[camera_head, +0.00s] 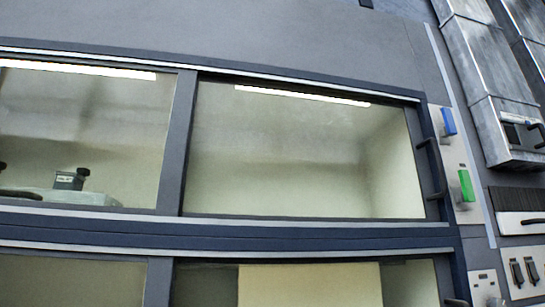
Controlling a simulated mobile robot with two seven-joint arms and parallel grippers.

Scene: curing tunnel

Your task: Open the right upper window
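The right upper window (290,150) fills the middle of the head view, a wide clear pane in a dark blue frame, tilted in the picture. It looks shut, its frame lying flush with the front. Its dark bar handle (432,168) stands upright on the right edge of the frame. Through the pane I see a pale, empty-looking chamber with a light strip along the top. Neither of my grippers is in view, and nothing touches the handle.
The left upper window (85,130) shows a pale device with a black block (70,179) behind it. Lower windows (310,285) run below. Right of the handle are a blue switch (448,121) and a green switch (466,186). A grey metal duct (485,80) stands at upper right.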

